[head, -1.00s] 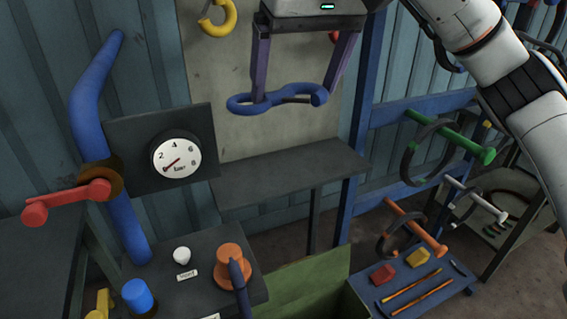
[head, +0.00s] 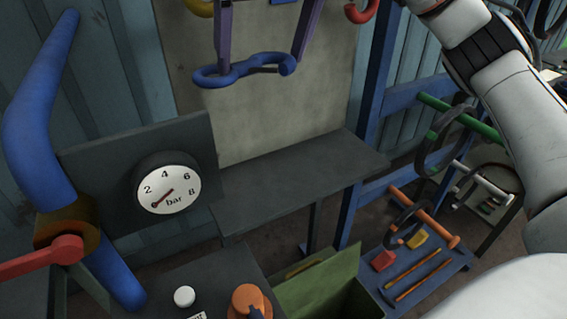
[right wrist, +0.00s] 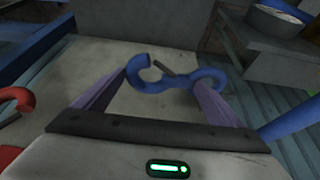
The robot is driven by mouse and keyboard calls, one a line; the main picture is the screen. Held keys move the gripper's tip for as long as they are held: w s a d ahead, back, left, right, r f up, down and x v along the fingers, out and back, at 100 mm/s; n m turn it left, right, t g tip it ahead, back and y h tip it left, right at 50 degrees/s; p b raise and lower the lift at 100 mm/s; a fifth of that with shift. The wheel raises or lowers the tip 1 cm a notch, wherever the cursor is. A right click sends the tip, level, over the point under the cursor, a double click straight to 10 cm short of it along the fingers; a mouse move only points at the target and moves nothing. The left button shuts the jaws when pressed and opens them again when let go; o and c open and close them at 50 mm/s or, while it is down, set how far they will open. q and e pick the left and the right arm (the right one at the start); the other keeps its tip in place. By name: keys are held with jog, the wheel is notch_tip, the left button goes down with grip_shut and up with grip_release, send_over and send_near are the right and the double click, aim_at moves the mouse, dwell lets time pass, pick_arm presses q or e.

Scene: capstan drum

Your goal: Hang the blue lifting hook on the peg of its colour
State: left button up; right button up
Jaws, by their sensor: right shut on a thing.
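The blue lifting hook (head: 243,70) is held between the purple fingers of my right gripper (head: 260,62), in front of the pale board. In the right wrist view the hook (right wrist: 178,80) lies across between the two fingertips (right wrist: 162,80), with a short grey bar across its mouth. The right gripper is shut on it. A small blue patch (head: 285,2) shows at the top edge of the head view, but I cannot tell whether it belongs to the blue peg. My left gripper is out of view.
A yellow hook (head: 200,8) and a red hook (head: 362,11) hang on either side of the gripper. Below are a dark shelf (head: 300,175), a pressure gauge (head: 168,187) and a green box (head: 335,285). A blue bent bar (head: 38,110) stands at left. Coloured rods (head: 425,215) stick out at right.

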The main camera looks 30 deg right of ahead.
notch_tip(320, 180, down, 6)
jog(key=b, duration=0.4)
jog(key=shift+s+f, duration=0.25)
jog(key=shift+s, duration=0.1)
notch_tip(320, 180, down, 13)
jog(key=shift+f+b, duration=0.1)
jog(key=shift+b, duration=0.45)
jog(key=shift+w+f, duration=0.1)
jog(key=shift+f, duration=2.15)
